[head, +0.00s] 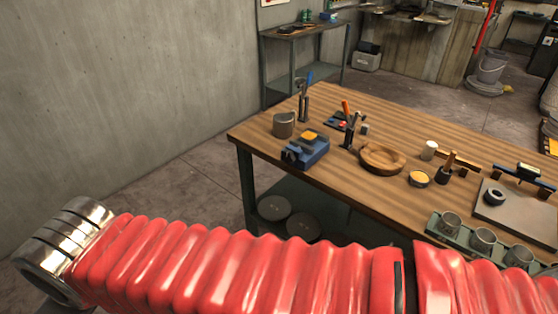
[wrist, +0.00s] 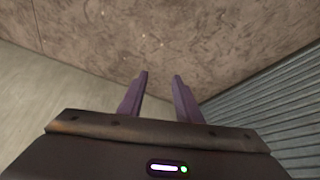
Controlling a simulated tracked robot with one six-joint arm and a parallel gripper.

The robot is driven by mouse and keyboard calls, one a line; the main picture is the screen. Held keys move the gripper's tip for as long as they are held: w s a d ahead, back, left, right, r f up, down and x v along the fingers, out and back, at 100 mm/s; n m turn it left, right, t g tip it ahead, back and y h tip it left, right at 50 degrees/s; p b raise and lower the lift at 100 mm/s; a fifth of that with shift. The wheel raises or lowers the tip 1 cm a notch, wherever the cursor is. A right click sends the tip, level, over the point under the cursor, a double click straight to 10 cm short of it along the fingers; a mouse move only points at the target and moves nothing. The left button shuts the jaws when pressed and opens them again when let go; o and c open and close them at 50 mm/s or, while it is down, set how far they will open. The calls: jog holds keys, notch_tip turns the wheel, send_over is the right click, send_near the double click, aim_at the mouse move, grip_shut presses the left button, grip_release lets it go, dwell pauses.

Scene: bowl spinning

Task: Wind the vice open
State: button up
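A blue vice (head: 305,151) sits at the near left edge of the wooden workbench in the head view. An orange thing (head: 310,136) shows on or just behind its top. Its handle is too small to make out. My gripper (wrist: 161,75) shows in the wrist view with its two fingers apart and nothing between them. It is away from the vice, facing a bare brown surface, and the vice is not in the wrist view. In the head view my red-sleeved arm crosses the foreground, and the gripper fingers do not show there.
On the workbench (head: 390,110) stand a grey pot (head: 284,124), a wooden bowl (head: 382,158), a small dark bowl (head: 418,179) and a tray with metal cups (head: 482,239). Upright tools stand near the vice. A concrete wall (head: 120,90) is at left. Bare floor lies between wall and bench.

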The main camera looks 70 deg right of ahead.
jog(key=shift+o, duration=0.2)
